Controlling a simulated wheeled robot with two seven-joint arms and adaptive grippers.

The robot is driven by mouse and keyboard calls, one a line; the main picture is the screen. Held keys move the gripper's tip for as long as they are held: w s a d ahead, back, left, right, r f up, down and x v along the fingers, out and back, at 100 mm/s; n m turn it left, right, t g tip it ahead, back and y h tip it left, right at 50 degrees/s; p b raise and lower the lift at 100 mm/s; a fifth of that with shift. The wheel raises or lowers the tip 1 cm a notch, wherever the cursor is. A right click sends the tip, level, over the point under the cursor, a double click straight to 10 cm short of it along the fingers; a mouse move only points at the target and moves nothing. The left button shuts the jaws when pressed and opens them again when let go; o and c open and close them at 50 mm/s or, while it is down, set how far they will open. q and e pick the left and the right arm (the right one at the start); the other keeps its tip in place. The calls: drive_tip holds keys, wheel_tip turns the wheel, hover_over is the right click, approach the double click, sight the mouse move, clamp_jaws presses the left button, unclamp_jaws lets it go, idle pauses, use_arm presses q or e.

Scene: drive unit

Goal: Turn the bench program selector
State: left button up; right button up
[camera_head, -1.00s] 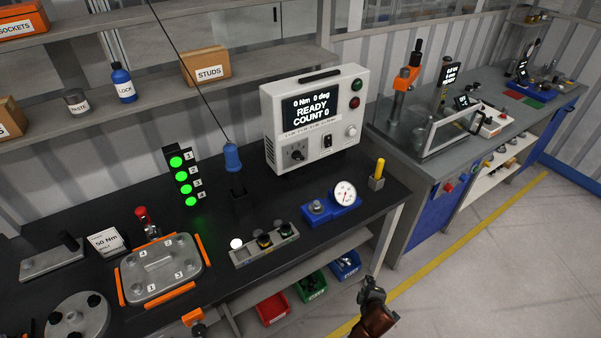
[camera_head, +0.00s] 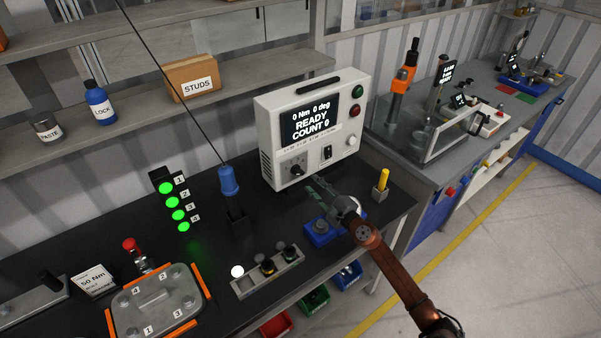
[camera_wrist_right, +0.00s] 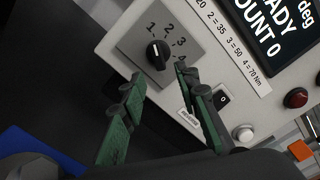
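The program selector is a black knob (camera_head: 297,170) on a grey plate, low on the left of the white controller's front (camera_head: 268,140). In the right wrist view the knob (camera_wrist_right: 158,54) shows with the numbers 1 to 4 around it. Its pale mark points up, roughly towards 1. The controller display reads "0 Nm 0 deg READY COUNT 0". My right gripper (camera_head: 316,186) is just below and in front of the knob. In the wrist view its green fingers (camera_wrist_right: 158,80) are apart and empty, with the knob beyond the gap, not touched. My left gripper is out of view.
A black rocker switch (camera_head: 327,152) and a white button (camera_head: 351,141) are right of the knob. A blue hanging tool (camera_head: 229,182) stands left of the controller. A yellow-topped post (camera_head: 382,183) is at right.

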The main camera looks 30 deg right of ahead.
sight(301, 174)
drive_tip(key=w, duration=0.4)
drive_tip(key=w+a, duration=0.1)
drive_tip(key=w, duration=0.1)
drive_tip(key=shift+w, duration=0.45)
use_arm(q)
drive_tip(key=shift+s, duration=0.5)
use_arm(e)
clamp_jaws()
